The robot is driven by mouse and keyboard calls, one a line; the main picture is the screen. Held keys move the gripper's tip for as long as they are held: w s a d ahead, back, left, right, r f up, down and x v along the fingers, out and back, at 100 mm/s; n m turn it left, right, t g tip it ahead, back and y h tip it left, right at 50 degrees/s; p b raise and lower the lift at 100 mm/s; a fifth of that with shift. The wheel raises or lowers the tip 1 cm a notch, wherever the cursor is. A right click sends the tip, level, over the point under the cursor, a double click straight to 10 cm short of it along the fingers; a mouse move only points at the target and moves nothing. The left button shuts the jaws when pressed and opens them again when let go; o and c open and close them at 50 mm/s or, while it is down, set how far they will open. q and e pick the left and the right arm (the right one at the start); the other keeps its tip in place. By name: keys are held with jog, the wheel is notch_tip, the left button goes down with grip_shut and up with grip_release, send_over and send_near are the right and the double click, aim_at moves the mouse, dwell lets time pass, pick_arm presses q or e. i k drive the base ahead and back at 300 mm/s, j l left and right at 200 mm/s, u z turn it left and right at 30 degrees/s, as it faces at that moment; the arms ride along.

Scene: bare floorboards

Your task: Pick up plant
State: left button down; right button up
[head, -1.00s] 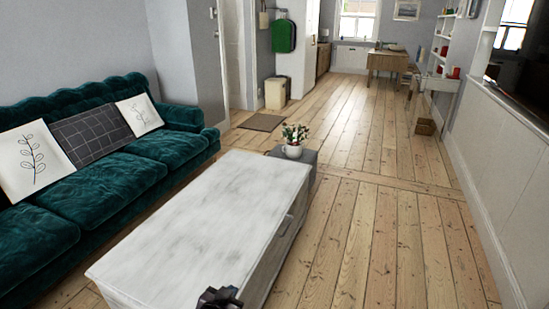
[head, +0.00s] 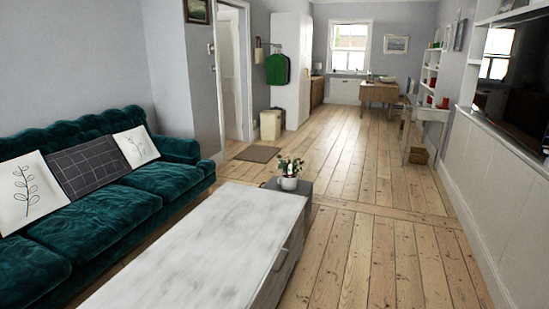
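The plant (head: 290,167) is a small leafy one in a white pot (head: 288,183). It stands upright at the far end of the low furniture, on or just beside a small grey block (head: 303,186) behind the white-topped coffee table. The table edge meets the pot in the picture, so I cannot tell exactly which surface bears it. Neither of my grippers is in the head view now.
The long white coffee table (head: 205,245) fills the near middle. A green sofa (head: 100,220) with cushions runs along the left. Bare floorboards (head: 370,235) lie free to the right, up to the white wall panelling. A wooden table (head: 380,92) stands far back.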

aim_at(289, 180)
jog(key=i+l+z, duration=0.15)
jog(key=i+l, duration=0.25)
jog(key=i+l+z, duration=0.15)
jog(key=i+l, duration=0.2)
jog(key=i+l+z, duration=0.15)
jog(key=i, duration=0.4)
jog(key=i+l+z, duration=0.2)
jog(key=i+l, duration=0.15)
jog(key=i+l+z, duration=0.15)
jog(key=i, duration=0.45)
jog(key=i+z, duration=0.2)
jog(key=i, duration=0.4)
jog(key=i+j+z, duration=0.2)
jog(key=i, duration=0.45)
jog(key=i+j+z, duration=0.15)
jog(key=i, duration=0.35)
jog(key=i+j+z, duration=0.15)
jog(key=i+j, duration=0.15)
jog(key=i, duration=0.2)
jog(key=i+j+z, duration=0.1)
jog(key=i+j, duration=0.2)
jog(key=i+j+z, duration=0.15)
jog(key=i+j, duration=0.15)
jog(key=j, duration=0.15)
jog(key=i+j+z, duration=0.1)
jog(key=i+j, duration=0.15)
jog(key=j, duration=0.15)
jog(key=i+j+z, duration=0.15)
jog(key=i+j, duration=0.15)
jog(key=j, duration=0.15)
